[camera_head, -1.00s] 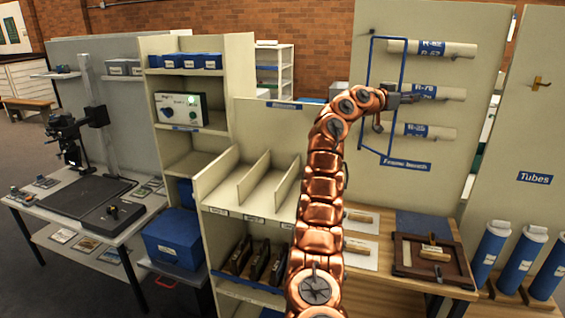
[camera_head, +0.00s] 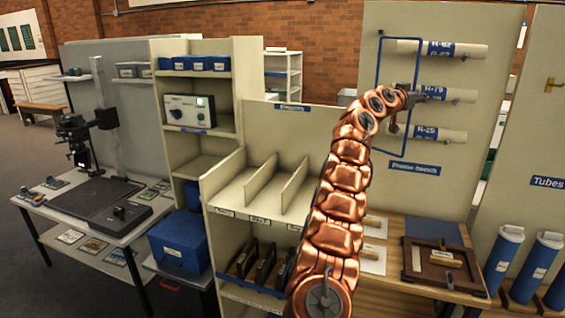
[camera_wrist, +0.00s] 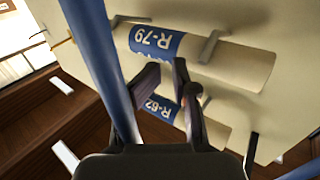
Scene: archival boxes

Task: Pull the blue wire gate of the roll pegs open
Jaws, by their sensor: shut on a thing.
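The blue wire gate (camera_head: 379,90) is a tall thin rectangular frame in front of the left part of the roll pegs' board. Several white rolls with blue labels, R-62 (camera_head: 470,51), R-79 (camera_head: 460,95) and R-25 (camera_head: 450,136), lie across the pegs. My gripper (camera_head: 418,94) is at the gate's right upright, about mid-height, beside the R-79 roll. In the wrist view my gripper (camera_wrist: 168,85) has its dark fingers close together, with rolls R-79 (camera_wrist: 235,60) and R-62 (camera_wrist: 212,128) behind. A thick blue bar (camera_wrist: 100,60) passes left of the fingers. The exact grip point is hidden.
A wooden bench (camera_head: 375,292) with a framed tray (camera_head: 412,262) is below the board. Blue tubes (camera_head: 500,262) stand at right. Shelving (camera_head: 290,140) with slanted dividers is left of my arm. Open floor shows at far left.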

